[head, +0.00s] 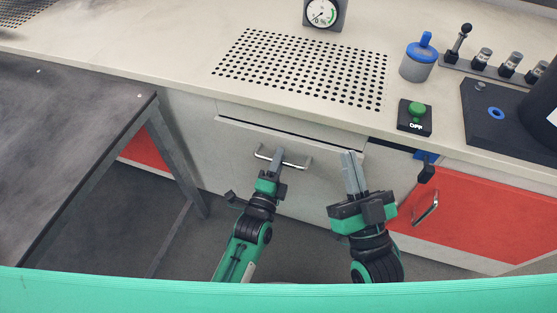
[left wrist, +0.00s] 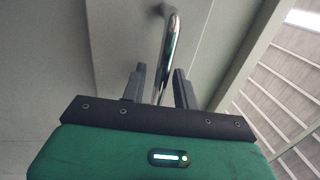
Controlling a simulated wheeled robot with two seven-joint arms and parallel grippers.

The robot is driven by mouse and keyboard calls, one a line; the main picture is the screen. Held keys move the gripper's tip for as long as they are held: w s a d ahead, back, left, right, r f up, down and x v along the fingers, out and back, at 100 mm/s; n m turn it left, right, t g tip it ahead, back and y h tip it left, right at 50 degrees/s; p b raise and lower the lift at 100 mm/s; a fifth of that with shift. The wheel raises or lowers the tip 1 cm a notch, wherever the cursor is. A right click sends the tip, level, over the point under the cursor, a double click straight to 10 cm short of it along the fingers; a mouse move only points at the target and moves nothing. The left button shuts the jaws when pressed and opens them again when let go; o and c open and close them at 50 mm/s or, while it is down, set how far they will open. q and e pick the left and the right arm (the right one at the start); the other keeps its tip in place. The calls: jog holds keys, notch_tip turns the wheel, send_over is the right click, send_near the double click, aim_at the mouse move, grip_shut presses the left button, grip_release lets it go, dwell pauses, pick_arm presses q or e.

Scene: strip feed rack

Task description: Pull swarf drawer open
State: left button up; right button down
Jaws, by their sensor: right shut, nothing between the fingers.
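The swarf drawer (head: 235,150) is a pale grey front under the bench top. A thin dark gap runs along its top edge, and the front looks about flush with the cabinet. Its silver bar handle (head: 298,164) also shows in the left wrist view (left wrist: 172,40). My left gripper (head: 277,156) is at the handle. In the left wrist view its two fingers (left wrist: 160,85) stand apart, with the bar running between them, nearer the right finger. Contact cannot be told. My right gripper (head: 349,156) is shut and empty, in front of the drawer's right end.
A dark table (head: 70,110) with a metal leg stands at the left. A red door (head: 480,215) with a handle is at the right. The bench top holds a perforated area (head: 305,68), a gauge (head: 322,12), a blue-lidded pot (head: 418,62) and a green-knobbed switch (head: 415,118).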

pick_arm(q)
grip_shut()
jog(key=shift+s, duration=0.1)
